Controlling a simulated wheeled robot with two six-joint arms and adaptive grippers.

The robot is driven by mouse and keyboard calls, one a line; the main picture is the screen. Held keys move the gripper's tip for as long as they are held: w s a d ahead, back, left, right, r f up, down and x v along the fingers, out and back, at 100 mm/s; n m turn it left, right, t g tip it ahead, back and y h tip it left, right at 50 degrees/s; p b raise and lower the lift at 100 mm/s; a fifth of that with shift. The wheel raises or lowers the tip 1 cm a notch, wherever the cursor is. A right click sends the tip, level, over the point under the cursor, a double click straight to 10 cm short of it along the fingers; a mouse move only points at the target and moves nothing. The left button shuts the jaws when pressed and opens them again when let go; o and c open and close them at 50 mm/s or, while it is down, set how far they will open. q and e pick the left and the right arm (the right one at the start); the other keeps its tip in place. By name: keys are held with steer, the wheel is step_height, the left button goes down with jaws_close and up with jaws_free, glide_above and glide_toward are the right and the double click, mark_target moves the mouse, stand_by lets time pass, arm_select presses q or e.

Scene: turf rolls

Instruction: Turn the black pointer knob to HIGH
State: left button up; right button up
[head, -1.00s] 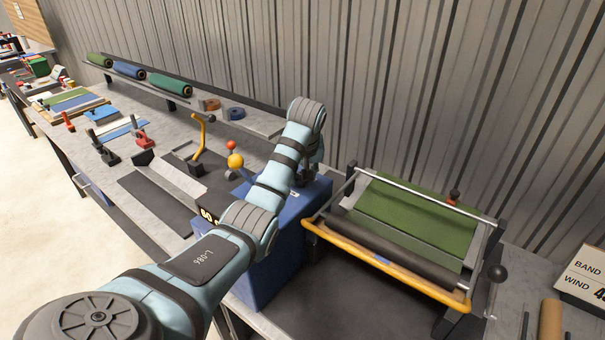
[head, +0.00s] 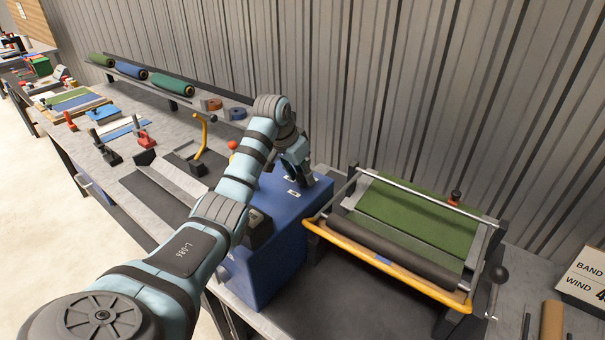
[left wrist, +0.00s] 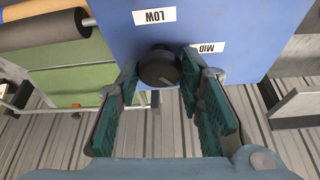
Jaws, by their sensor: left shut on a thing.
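The black pointer knob (left wrist: 158,67) sits on the blue box (left wrist: 215,22), which also shows in the head view (head: 265,262). My left gripper (head: 298,180) is over the far part of the box top. In the left wrist view my left gripper (left wrist: 160,76) has its green-padded fingers on either side of the knob, shut on it. A LOW label (left wrist: 154,16) and a MID label (left wrist: 207,48) show beside the knob. No HIGH label is readable, and I cannot tell which way the pointer faces. My right gripper is not in view.
A roller frame (head: 385,262) with a yellow bar and green turf stands right of the box. A yellow lever (head: 202,135) and a red ball (head: 233,145) stand left of my arm. A shelf with turf rolls (head: 172,84) runs along the wall.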

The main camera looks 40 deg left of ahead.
arm_select(q)
steer(key=m+h, duration=0.1)
steer(key=m, duration=0.3)
steer(key=shift+a+r+h, duration=0.1)
steer(key=shift+a+h, duration=0.05)
steer(key=shift+h, duration=0.25)
steer(key=shift+w+m+g+h, duration=0.1)
steer(key=shift+m+g+h, duration=0.4)
steer(key=shift+m, duration=1.3)
steer(key=o, duration=1.2)
steer(key=shift+c, duration=0.2)
steer(key=shift+a, duration=0.1)
steer(key=v, duration=1.2)
